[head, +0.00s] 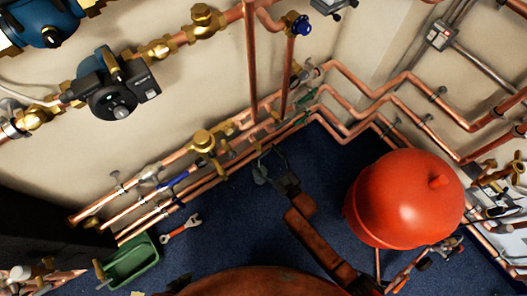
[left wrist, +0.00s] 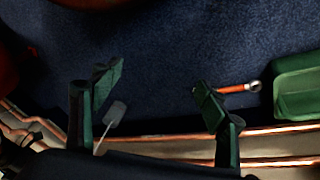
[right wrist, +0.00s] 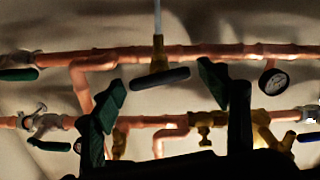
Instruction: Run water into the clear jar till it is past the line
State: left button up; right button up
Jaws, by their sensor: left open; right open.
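I cannot make out a clear jar or its line in any view. My left gripper (head: 270,166) is open and empty over the blue floor, near the copper pipes along the wall; its spread fingers also show in the left wrist view (left wrist: 157,84). My right gripper shows in the right wrist view (right wrist: 163,90), open and empty, facing the wall pipes. Between its fingers is a brass valve with a dark lever (right wrist: 160,77) on a copper pipe. I cannot pick out the right gripper in the head view. No running water is visible.
A red tank (head: 405,198) stands right of my left gripper. A green tray (head: 132,262) and an orange-handled wrench (head: 181,229) lie on the floor at the lower left. A blue-handled valve (head: 298,25) and a dark pump (head: 112,95) are on the wall. A round gauge (right wrist: 274,82) hangs from a pipe.

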jog(key=shift+x, duration=0.8)
pick_arm(q)
jog(key=shift+w+d+f+t, duration=0.3)
jog(key=shift+w+d+f, duration=0.15)
jog(key=shift+w+f, duration=0.05)
pick_arm(e)
jog(key=shift+c, duration=0.4)
